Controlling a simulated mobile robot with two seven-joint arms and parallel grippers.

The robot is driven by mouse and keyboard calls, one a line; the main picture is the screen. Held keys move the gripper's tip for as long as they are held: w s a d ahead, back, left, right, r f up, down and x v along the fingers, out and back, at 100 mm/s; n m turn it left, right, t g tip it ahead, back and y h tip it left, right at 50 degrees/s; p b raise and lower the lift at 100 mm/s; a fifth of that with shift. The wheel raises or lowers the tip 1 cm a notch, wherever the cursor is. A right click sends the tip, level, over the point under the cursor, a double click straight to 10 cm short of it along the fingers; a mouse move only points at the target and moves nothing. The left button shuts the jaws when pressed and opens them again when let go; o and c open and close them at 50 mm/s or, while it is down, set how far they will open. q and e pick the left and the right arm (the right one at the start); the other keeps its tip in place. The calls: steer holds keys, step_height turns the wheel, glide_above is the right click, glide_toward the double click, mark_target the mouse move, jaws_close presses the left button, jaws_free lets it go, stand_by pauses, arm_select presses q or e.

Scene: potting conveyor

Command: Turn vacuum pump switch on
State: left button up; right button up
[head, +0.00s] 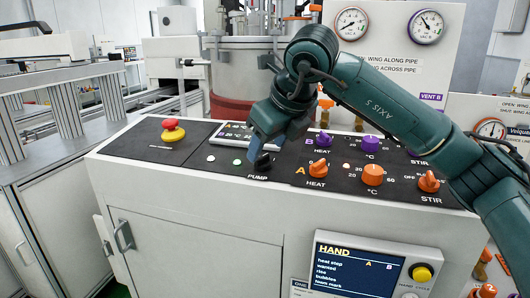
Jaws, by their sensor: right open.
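The vacuum pump switch (263,163) is a black knob above the label PUMP on the sloped dark panel. My right gripper (260,156) is right at the knob, pointing down, and partly covers it. Its fingers are open, with the knob at or between the tips; I cannot tell whether they touch it. The knob's exact angle is hidden by the fingers. Two small pale lamps (237,162) are to the left of the knob. My left gripper is out of view.
An orange HEAT A knob (318,169) and a purple knob (324,140) are close to the right of the gripper. A red and yellow emergency stop (173,130) stands at the panel's left. A small display (233,132) is behind the gripper. The panel's left part is mostly clear.

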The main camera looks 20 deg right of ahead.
steer(key=v, duration=1)
steer(key=shift+f, duration=0.1)
